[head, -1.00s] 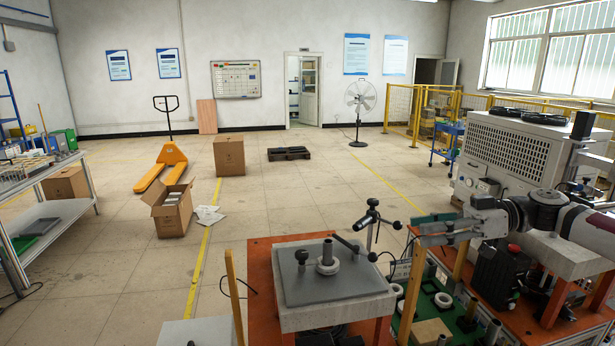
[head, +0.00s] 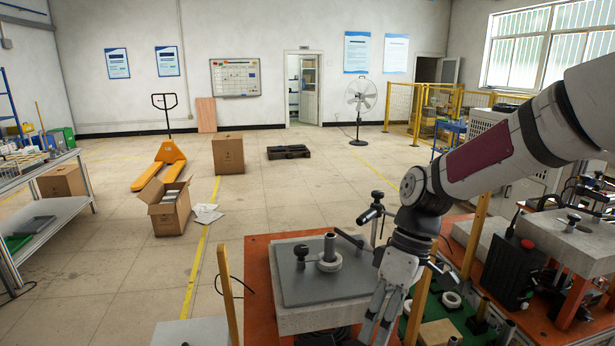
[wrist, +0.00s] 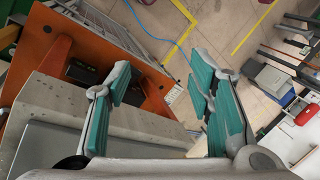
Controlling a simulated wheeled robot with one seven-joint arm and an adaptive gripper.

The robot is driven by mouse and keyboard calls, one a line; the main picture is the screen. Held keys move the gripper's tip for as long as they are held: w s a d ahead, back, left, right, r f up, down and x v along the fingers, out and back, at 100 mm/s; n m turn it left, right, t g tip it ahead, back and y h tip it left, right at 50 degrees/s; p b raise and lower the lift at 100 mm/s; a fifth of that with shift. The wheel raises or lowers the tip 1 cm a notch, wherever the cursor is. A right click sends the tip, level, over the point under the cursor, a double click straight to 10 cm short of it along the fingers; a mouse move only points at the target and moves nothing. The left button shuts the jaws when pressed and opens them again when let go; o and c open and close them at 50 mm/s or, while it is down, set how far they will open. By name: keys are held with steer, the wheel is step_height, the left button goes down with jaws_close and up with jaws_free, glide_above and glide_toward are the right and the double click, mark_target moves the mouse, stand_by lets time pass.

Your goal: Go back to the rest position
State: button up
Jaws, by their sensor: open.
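My gripper (head: 376,318) hangs pointing down at the right front edge of the grey block with the plate (head: 312,315) in the head view. In the wrist view my gripper (wrist: 160,100) has its two teal-padded fingers wide apart, with nothing between them. The fingers are beside the concrete block (wrist: 140,121) and over the orange table edge (wrist: 145,92). A metal post with a ring (head: 329,258) stands upright on the plate, apart from the gripper. My arm hides part of the bench and the big machine behind it.
A black box with a red button (head: 507,268) stands right of the gripper. White rings (head: 451,299) and a wooden block (head: 438,333) sit on the green board. A black clamp-like stand (head: 374,212) rises close behind my wrist.

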steer(key=s+d+r+m+t+h+b, duration=0.1)
steer(key=s+d+r+m+t+b, duration=0.1)
steer(key=s+d+r+m+t, duration=0.1)
steer(key=s+d+r+m+t+h+b, duration=0.2)
steer(key=s+d+r+m+t, duration=0.1)
steer(key=s+m, duration=0.4)
steer(key=shift+s+d+r+t+b, duration=0.25)
steer(key=shift+s+r+t+b, duration=0.15)
steer(key=shift+s+r+t, duration=0.6)
